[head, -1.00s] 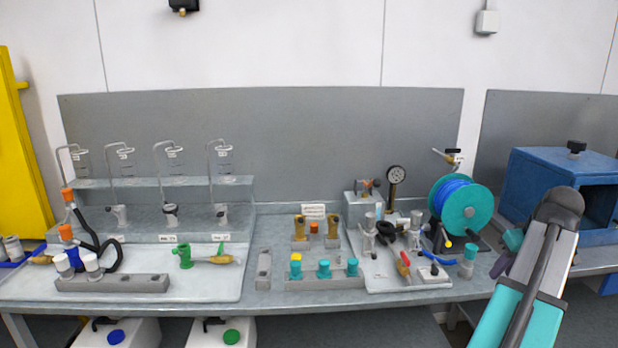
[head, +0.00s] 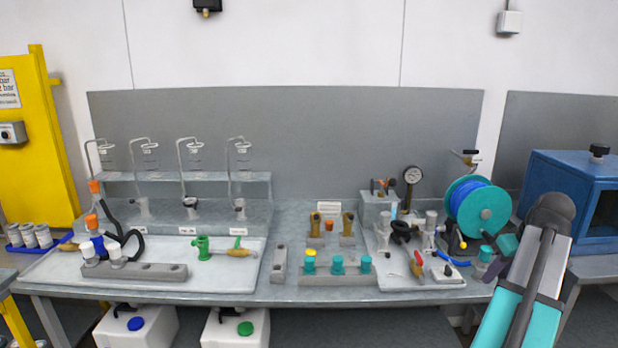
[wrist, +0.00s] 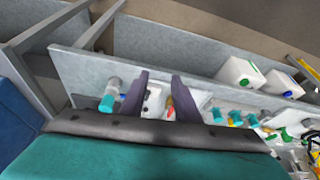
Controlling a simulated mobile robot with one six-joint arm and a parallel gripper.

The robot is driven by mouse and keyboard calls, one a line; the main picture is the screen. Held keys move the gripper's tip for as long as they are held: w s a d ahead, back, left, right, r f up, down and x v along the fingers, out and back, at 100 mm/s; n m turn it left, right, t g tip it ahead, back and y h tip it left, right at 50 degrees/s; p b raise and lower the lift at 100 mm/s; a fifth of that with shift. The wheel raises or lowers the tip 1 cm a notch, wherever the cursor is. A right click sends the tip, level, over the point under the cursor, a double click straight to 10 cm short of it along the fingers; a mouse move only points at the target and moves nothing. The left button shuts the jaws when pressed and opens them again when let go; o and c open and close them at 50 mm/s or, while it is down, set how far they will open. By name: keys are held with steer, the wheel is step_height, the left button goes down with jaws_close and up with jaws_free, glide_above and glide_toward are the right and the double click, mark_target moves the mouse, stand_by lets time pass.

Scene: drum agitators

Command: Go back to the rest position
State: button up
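My arm, in teal and grey, stands at the right of the head view, in front of the bench's right end and the blue box. My gripper's fingers are mostly hidden behind the arm there. In the wrist view my gripper (wrist: 158,92) shows two dark fingers spread apart, with nothing seen held between them. Through the gap, the white tray with a red-handled tool lies on the bench beyond. A teal-topped fitting (wrist: 108,101) shows just beside one finger, and I cannot tell its exact distance.
The grey bench (head: 235,294) carries a glassware stand, a white tray (head: 50,265), fittings and a blue hose reel (head: 480,206). A blue box (head: 575,190) stands on the right bench. White canisters (head: 137,328) sit below. A yellow cabinet (head: 40,150) is at far left.

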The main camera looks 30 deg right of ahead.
steer(key=w+a+f+n+g+y, duration=0.1)
steer(key=w+a+f+n+y, duration=0.1)
steer(key=w+a+f, duration=0.6)
steer(key=w+a+f+n+y, duration=0.1)
steer(key=w+a+f, duration=0.5)
steer(key=w, duration=0.4)
steer(key=w+a+f+n+g+y, duration=0.15)
steer(key=w+a+f, duration=0.25)
steer(key=a+f, duration=0.55)
steer(key=w+a+f+n+g+y, duration=0.1)
steer(key=w+a+f+n+g, duration=0.15)
steer(key=a+f, duration=0.75)
steer(key=s+a+f+n+g, duration=0.15)
steer(key=s+a+f, duration=0.25)
steer(key=a+f, duration=0.5)
steer(key=s+a+f+g, duration=0.25)
steer(key=a+f, duration=0.35)
steer(key=a, duration=0.7)
steer(key=s+a+f+m+h, duration=0.1)
steer(key=s+a+f+h, duration=0.1)
steer(key=s+f, duration=0.3)
steer(key=s+a+f+m+h, duration=0.2)
steer(key=s+a+f, duration=0.2)
steer(key=s, duration=0.7)
steer(key=shift+a+f+g, duration=0.3)
steer(key=shift+f, duration=0.45)
steer(key=shift+s, duration=0.2)
